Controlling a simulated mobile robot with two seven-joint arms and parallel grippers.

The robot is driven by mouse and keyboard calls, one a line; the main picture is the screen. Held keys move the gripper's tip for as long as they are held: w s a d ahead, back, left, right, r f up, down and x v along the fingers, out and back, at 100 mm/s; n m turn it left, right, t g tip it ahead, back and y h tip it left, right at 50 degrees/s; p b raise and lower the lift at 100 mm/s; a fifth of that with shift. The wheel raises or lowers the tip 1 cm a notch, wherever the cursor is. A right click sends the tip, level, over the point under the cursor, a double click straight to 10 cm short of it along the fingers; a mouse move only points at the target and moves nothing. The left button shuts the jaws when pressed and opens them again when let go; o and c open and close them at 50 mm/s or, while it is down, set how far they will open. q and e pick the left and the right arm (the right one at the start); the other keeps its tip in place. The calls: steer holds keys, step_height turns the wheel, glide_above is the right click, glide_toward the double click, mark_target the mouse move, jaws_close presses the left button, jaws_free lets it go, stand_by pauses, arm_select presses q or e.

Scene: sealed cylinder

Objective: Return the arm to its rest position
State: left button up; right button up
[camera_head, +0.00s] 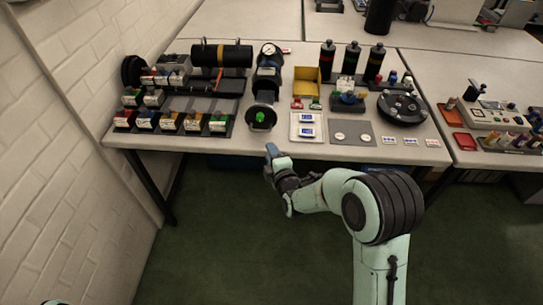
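My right arm comes in from the bottom right, pale green with a dark ribbed joint. It is bent, and its forearm reaches left in front of the table (345,152). My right gripper (271,152) is at the table's front edge, just below a round black holder (260,118) with a green top. Its fingertips are small and close together, so I cannot tell whether it is open or shut. Nothing is clearly seen in it. Of my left arm only a small pale bit shows at the bottom left corner; its gripper is out of view.
A rack of small labelled boxes (170,122) and a black cylinder (222,56) stand at the left. A white tray (307,127), a grey mat (352,133) and a black round tray (402,108) lie to the right. A brick wall (60,150) bounds the left. The green floor (220,240) is clear.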

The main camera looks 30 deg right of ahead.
stand_by(0.4)
steer(key=s+a+f+m+g+y+p, duration=0.15)
steer(key=s+f+m+g, duration=0.25)
steer(key=s+f, duration=0.5)
steer(key=s+a+f+m+g+y+p, duration=0.1)
steer(key=s+a+f+m+g+p, duration=0.25)
steer(key=f, duration=0.95)
arm_select(q)
step_height(320, 180, up, 6)
steer(key=w, duration=0.2)
steer(key=shift+w+r+p, duration=0.25)
steer(key=shift+w+p, duration=0.05)
steer(key=shift+p, duration=0.15)
arm_select(e)
steer(key=s+a+f+m+g+y, duration=0.1)
steer(key=s+a+f+m+g, duration=0.1)
steer(key=s, duration=0.6)
steer(key=s+a+f+m+g+y, duration=0.1)
steer(key=s+a+f+m+g, duration=0.1)
steer(key=s+a+m+g, duration=0.2)
steer(key=s+a+f+m+g+y, duration=0.1)
steer(key=s+m, duration=0.5)
steer(key=s, duration=0.7)
step_height(320, 180, down, 2)
steer(key=shift+a+g, duration=0.9)
steer(key=shift+g, duration=0.05)
steer(key=shift+d, duration=0.1)
